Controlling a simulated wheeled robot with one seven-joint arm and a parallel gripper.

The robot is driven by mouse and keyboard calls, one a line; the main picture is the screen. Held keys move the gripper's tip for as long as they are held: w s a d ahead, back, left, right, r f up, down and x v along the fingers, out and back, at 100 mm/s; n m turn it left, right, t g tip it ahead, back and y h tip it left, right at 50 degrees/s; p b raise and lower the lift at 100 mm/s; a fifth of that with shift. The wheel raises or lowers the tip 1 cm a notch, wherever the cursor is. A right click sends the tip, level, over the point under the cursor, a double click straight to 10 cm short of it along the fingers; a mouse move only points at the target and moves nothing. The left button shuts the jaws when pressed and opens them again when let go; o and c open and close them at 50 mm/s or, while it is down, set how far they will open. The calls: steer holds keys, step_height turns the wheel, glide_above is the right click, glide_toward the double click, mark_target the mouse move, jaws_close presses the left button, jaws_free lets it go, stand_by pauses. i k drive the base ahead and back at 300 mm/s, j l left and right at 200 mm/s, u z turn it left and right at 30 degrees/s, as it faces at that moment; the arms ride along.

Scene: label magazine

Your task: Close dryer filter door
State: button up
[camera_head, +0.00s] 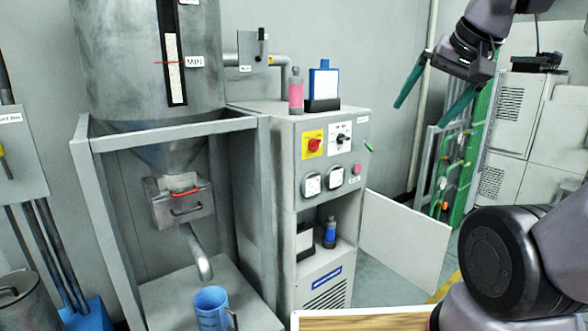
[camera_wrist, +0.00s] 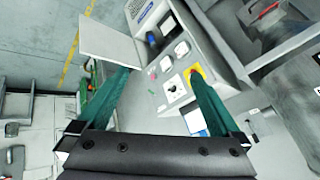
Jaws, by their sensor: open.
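The dryer filter door (camera_head: 405,240) is a plain pale panel on the lower right of the grey dryer cabinet (camera_head: 284,180). It stands swung out to the right, and the compartment behind it (camera_head: 343,236) is open. The door also shows at the upper left of the wrist view (camera_wrist: 107,40). My gripper (camera_head: 420,115) is at the upper right of the head view, above the door and apart from it. Its two green fingers are spread, with nothing between them; they also show in the wrist view (camera_wrist: 157,72).
A pink bottle (camera_head: 296,92) and a blue-and-white container (camera_head: 323,82) stand on the cabinet top. The open compartment holds a small blue bottle (camera_head: 330,232). Green racks (camera_head: 462,150) and pale cabinets (camera_head: 520,130) stand behind my arm. A wooden-topped surface (camera_head: 360,321) lies in front.

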mark_target(413, 244)
steer(key=l+u, duration=0.1)
steer(key=l, duration=0.4)
steer(key=i+l+u, duration=0.1)
steer(key=l, duration=0.45)
steer(key=l+u, duration=0.3)
steer(key=l, duration=0.35)
steer(key=l+u, duration=0.3)
steer(key=l, duration=0.4)
steer(key=l+u, duration=0.35)
steer(key=l, duration=0.35)
steer(key=k+l+u, duration=0.15)
steer(key=l+u, duration=0.15)
steer(key=l, duration=0.35)
steer(key=i+l+u, duration=0.2)
steer(key=l+u, duration=0.15)
steer(key=l, duration=0.75)
steer(key=i+l+u, duration=0.1)
steer(key=l+u, duration=0.3)
steer(key=l, duration=0.7)
steer(key=k, duration=0.5)
steer(key=k+u, duration=0.2)
